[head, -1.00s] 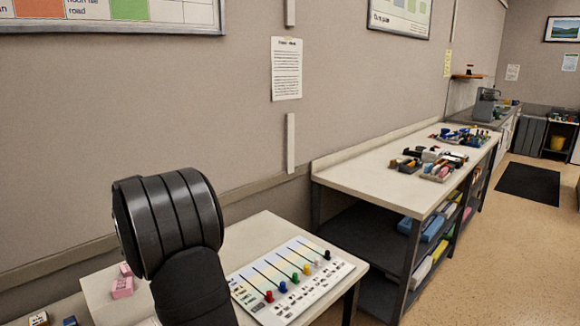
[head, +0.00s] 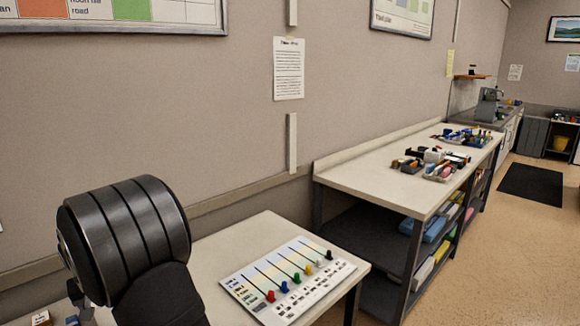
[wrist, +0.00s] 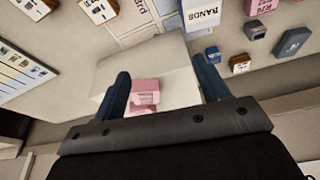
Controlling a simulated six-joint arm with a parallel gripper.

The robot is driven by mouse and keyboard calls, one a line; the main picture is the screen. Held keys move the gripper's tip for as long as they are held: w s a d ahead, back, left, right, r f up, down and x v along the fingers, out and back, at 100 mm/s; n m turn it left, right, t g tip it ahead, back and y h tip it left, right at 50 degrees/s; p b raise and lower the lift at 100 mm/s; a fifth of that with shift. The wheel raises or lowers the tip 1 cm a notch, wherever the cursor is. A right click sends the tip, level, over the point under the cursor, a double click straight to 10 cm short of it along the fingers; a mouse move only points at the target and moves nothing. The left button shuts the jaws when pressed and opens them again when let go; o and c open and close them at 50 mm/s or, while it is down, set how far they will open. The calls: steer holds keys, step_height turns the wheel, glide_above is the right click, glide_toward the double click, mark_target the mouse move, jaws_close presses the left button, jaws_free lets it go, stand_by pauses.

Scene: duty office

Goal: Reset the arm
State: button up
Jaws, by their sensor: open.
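My arm (head: 125,240), a thick black ribbed link, is raised at the lower left of the head view. My gripper (wrist: 161,67) shows in the wrist view with its two dark blue fingers spread wide apart. A pink block (wrist: 145,90) appears between the fingers, nearer the left one, on a pale surface. I see no finger closed on it, and its distance from the fingers is hard to judge.
A small table (head: 235,245) beside my arm bears a white board (head: 290,278) with several coloured knobs. A longer bench (head: 360,170) beyond holds trays of small items. In the wrist view a box marked BANDS (wrist: 202,14) and small blocks lie around the gripper.

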steer(key=shift+n, duration=0.8)
steer(key=s+a+f, duration=0.3)
steer(key=s, duration=0.1)
steer(key=s+a+f, duration=0.4)
steer(key=s, duration=0.1)
steer(key=s+a+f, duration=0.3)
steer(key=s+a, duration=0.1)
steer(key=s, duration=0.1)
steer(key=shift+s+a+f, duration=0.2)
steer(key=shift+s, duration=0.05)
steer(key=shift+o, duration=0.4)
steer(key=o, duration=0.6)
steer(key=w+a+r+y, duration=0.1)
steer(key=a+r, duration=0.1)
steer(key=r, duration=1)
steer(key=w+a+r, duration=0.1)
steer(key=r, duration=1.1)
steer(key=x, duration=0.9)
steer(key=shift+w+a+f, duration=0.15)
steer(key=shift+a+f, duration=0.1)
steer(key=shift+f, duration=0.05)
steer(key=shift+r, duration=0.1)
steer(key=v, duration=1)
steer(key=shift+s+d, duration=0.1)
steer(key=shift+s, duration=0.15)
